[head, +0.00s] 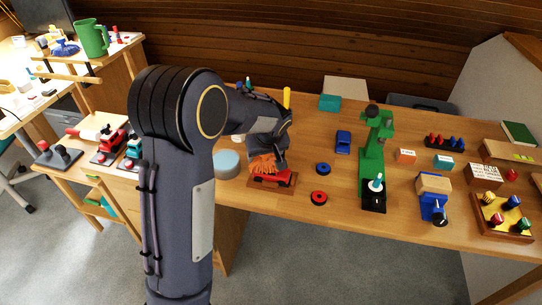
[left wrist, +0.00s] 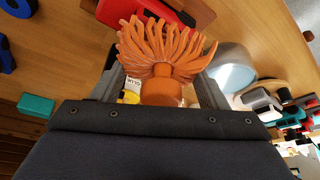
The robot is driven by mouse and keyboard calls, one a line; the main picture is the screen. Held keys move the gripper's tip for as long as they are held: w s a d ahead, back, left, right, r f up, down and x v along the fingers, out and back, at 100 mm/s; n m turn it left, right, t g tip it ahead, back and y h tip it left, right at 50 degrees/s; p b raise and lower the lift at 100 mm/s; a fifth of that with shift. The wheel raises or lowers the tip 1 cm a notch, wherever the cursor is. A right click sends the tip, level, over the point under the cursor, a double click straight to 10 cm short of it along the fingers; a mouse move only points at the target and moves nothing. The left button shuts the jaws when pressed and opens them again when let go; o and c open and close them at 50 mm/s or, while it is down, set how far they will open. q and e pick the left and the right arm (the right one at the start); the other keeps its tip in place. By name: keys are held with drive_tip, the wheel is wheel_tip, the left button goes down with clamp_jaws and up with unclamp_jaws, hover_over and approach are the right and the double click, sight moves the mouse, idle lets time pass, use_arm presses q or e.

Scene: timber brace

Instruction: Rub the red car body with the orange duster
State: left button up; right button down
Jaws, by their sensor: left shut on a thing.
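The orange duster (head: 263,163) is held in my left gripper (head: 274,150), its bristles pointing down. In the left wrist view the duster (left wrist: 162,50) sits between the two fingers of the left gripper (left wrist: 163,88). The red car body (head: 283,178) lies on a wooden base on the workbench, right below the bristles. It also shows in the left wrist view (left wrist: 150,8), partly hidden behind the bristles. The bristles overlap the car body in both views; I cannot tell whether they touch it. My right gripper is not in view.
A grey-blue round tin (head: 227,164) stands left of the car body. Red and blue ringed discs (head: 319,197) and a green press-like stand (head: 373,160) are to the right. The bench's front edge is close to the car base.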

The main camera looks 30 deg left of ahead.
use_arm(q)
drive_tip(key=shift+s+a, duration=0.2)
drive_tip(key=shift+a, duration=0.55)
drive_tip(key=shift+r, duration=0.1)
drive_tip(key=shift+r+p, duration=2.05)
drive_tip(key=shift+r, duration=0.9)
drive_tip(key=shift+r+p, duration=1.15)
drive_tip(key=shift+r, duration=0.4)
drive_tip(key=shift+f, duration=0.1)
